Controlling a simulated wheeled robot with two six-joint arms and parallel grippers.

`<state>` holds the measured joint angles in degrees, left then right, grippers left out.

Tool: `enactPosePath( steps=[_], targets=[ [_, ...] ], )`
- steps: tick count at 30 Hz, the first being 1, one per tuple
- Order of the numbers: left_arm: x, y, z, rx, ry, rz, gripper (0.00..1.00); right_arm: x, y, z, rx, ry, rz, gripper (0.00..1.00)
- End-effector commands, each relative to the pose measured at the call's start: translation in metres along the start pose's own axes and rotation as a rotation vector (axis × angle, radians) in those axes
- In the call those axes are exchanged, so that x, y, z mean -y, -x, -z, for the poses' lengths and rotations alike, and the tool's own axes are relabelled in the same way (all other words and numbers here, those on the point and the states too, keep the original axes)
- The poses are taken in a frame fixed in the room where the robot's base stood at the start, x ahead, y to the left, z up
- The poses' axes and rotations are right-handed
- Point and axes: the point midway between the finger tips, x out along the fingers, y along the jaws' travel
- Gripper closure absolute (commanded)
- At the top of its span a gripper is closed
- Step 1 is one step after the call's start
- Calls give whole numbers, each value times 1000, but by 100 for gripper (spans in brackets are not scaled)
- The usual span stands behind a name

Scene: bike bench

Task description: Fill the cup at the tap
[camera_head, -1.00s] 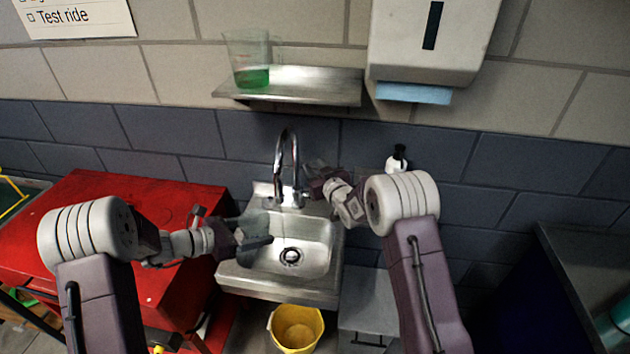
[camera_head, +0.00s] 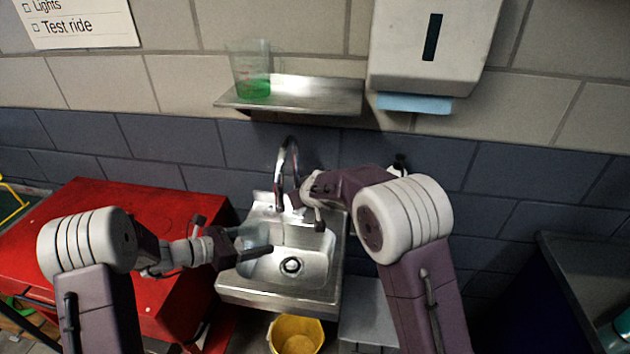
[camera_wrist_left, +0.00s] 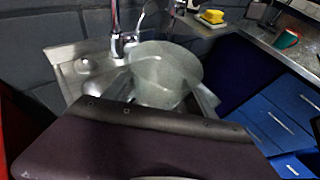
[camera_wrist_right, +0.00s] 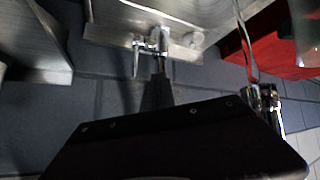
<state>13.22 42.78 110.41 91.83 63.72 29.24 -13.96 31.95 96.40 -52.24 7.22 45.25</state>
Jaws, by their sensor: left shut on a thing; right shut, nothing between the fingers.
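My left gripper (camera_head: 258,249) is shut on a clear cup (camera_wrist_left: 165,72), which it holds over the left part of the sink basin (camera_head: 312,268). The cup is faint in the head view; in the left wrist view it looks empty. The curved chrome tap (camera_head: 291,150) stands at the back of the sink. A thin clear streak (camera_wrist_right: 243,38), which looks like running water, leaves the spout and falls beside the cup. My right gripper (camera_wrist_right: 157,88) is shut and empty, its tips close to the tap's small lever (camera_wrist_right: 155,42); whether they touch I cannot tell.
A metal shelf (camera_head: 320,96) above holds a beaker of green liquid (camera_head: 252,82). A towel dispenser (camera_head: 432,45) hangs at right. A red cabinet (camera_head: 90,225) stands left of the sink, a yellow bucket (camera_head: 295,336) below. A dark bottle top (camera_head: 400,162) shows behind my right arm.

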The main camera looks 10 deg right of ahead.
Motion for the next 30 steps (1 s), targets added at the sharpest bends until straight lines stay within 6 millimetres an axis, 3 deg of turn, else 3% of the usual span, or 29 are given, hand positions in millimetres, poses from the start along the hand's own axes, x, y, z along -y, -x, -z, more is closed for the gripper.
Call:
enactPosePath(
  steps=[2,4,6,9,13,20,30],
  targets=[
    [0,0,0,0,0,0,74,-13,20,6,34,-4,-118,100],
    [0,0,0,0,0,0,74,-21,53,24,26,-70,-204,100],
    [0,0,0,0,0,0,74,-17,88,37,21,-163,-231,100],
    [0,0,0,0,0,0,74,-11,124,43,31,-260,-244,100],
    [0,0,0,0,0,0,74,-6,147,44,47,-322,-245,100],
    [0,0,0,0,0,0,74,-8,142,42,53,-330,-247,100],
    [0,0,0,0,0,0,74,-24,74,35,56,-329,-248,100]
  ],
)
